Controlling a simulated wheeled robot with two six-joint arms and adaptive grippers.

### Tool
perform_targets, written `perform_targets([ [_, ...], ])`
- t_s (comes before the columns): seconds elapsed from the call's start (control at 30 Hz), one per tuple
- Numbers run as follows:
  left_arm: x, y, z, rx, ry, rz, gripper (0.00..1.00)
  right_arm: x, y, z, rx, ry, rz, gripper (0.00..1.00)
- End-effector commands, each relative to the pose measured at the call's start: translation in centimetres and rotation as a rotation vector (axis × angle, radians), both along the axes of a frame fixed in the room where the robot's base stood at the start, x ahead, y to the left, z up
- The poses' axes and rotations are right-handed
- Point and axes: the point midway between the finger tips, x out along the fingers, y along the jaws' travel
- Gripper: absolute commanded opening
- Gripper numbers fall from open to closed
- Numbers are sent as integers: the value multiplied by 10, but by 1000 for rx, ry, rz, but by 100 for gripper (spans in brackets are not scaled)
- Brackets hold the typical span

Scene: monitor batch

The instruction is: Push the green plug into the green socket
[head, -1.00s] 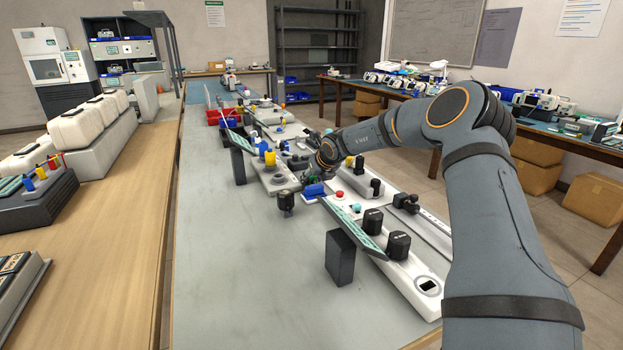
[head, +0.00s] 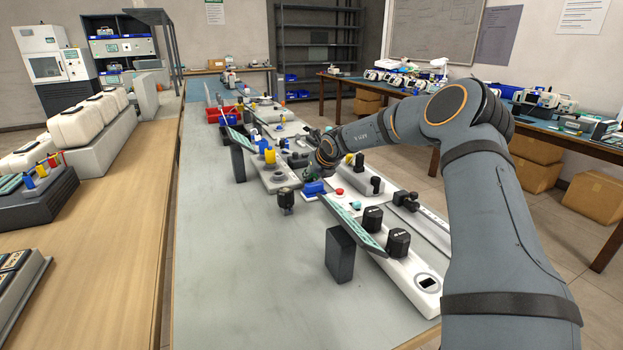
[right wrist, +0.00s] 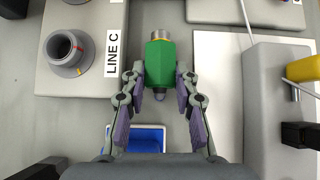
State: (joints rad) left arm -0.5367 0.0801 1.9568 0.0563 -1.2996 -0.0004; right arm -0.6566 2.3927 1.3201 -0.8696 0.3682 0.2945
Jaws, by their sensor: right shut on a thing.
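The green plug (right wrist: 160,64) is between the fingertips of my right gripper (right wrist: 160,76) in the right wrist view. The gripper is shut on its sides. A silver metal end with a yellow mark points away from the gripper. In the head view my right gripper (head: 309,174) is small and partly hidden by its wrist, over the row of panels. I cannot make out a green socket in either view. A grey round fitting (right wrist: 66,52) with an orange mark stands left of the plug, beside a LINE C label. My left gripper is not in view.
A grey block (right wrist: 266,105) and a yellow part (right wrist: 303,68) stand at right. In the head view, the near left of the grey bench (head: 250,275) is clear; panels with black knobs (head: 397,242) stand at right.

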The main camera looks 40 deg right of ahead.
Motion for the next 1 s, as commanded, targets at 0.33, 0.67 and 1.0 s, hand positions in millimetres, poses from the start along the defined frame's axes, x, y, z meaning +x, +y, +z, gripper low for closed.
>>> perform_targets([
  [0.33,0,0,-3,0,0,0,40,0,0,5,0,0,0,0],
  [0.67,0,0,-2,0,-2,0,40,0,0,6,-1,0,1,0],
  [1.0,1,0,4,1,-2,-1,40,0,0,20,-1,-2,1,0],
])
